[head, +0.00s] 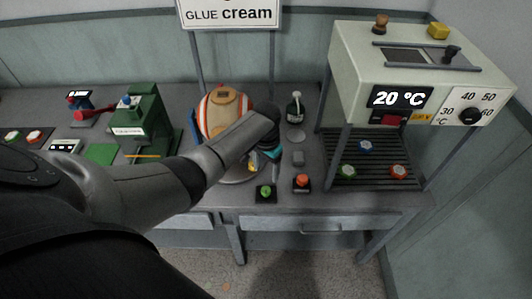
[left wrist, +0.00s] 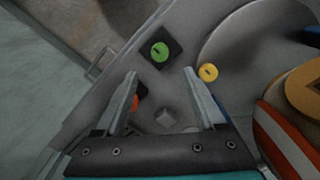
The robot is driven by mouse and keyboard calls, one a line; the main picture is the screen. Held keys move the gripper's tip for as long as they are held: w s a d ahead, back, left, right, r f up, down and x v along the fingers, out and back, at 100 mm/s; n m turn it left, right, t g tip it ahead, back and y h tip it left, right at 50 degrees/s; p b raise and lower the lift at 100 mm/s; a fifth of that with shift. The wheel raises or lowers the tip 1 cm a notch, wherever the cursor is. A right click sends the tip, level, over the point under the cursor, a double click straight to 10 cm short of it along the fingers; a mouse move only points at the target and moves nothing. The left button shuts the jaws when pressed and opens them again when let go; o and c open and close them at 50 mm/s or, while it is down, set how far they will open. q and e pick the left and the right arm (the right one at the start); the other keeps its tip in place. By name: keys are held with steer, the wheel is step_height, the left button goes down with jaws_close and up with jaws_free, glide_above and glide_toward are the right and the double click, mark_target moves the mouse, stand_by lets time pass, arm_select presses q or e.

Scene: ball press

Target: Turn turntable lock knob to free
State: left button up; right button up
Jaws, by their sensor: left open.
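My left gripper (left wrist: 161,74) is open and empty, pointing down at the bench beside the turntable. In the head view my left gripper (head: 272,150) is mostly hidden by its own arm. The grey round turntable (left wrist: 235,45) shows beside a striped ball (head: 226,96). A yellow knob (left wrist: 208,72) with a dark mark sits at the turntable's edge, just right of the right fingertip. A green knob (left wrist: 160,52) on a dark square base lies beyond the fingertips; it also shows in the head view (head: 265,191). No label shows which is the lock knob.
An orange knob (head: 302,181) stands near the bench front, partly hidden by a finger in the wrist view. A small grey block (left wrist: 166,117) lies between the fingers. A bottle (head: 295,108) stands behind. The heater box (head: 420,75) stands at right, a green press (head: 150,120) at left.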

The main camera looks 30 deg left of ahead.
arm_select(q)
steer(key=shift+r+p, duration=0.4)
steer(key=shift+r, duration=2.2)
